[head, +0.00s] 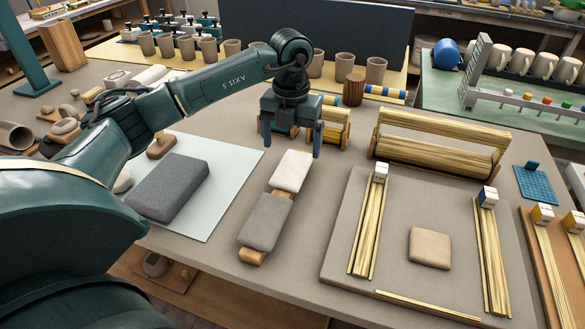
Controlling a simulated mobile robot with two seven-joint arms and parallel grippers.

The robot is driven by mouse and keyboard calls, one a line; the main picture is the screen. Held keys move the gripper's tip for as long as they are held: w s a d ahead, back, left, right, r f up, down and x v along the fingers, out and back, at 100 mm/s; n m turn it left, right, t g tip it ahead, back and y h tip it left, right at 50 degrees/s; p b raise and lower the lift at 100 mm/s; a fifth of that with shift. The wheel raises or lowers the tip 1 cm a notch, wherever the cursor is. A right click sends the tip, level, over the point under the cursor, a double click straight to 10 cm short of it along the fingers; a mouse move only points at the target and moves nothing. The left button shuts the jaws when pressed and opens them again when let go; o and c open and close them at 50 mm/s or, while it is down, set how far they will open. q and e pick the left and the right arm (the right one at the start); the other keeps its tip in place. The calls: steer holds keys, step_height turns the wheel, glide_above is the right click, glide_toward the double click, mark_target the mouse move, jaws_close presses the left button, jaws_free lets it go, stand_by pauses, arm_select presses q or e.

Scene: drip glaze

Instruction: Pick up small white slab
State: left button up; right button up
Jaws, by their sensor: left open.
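The small white slab (291,171) lies at the far end of a narrow wooden board (252,257), beyond a grey slab (265,221) on the same board. My left gripper (292,143) is open. Its two fingers point down, one to each side, and it appears just above and beyond the white slab's far end. Nothing shows between the fingers. The exact height over the slab is hard to tell. My right gripper is not in view.
A dark grey block (169,187) sits on a pale sheet (218,207) at left. A work board (342,254) with bundled sticks and a beige slab (429,248) lies at right. Wooden racks (440,145) of sticks and several cups (345,67) stand behind the gripper.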

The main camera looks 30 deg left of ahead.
mark_target(293, 167)
arm_select(q)
step_height(293, 167, down, 5)
steer(key=shift+d+f+p, duration=0.1)
steer(key=shift+d+p, duration=0.05)
steer(key=shift+p, duration=0.25)
steer(key=shift+w, duration=0.1)
steer(key=c, duration=1.2)
steer(key=shift+o, duration=0.2)
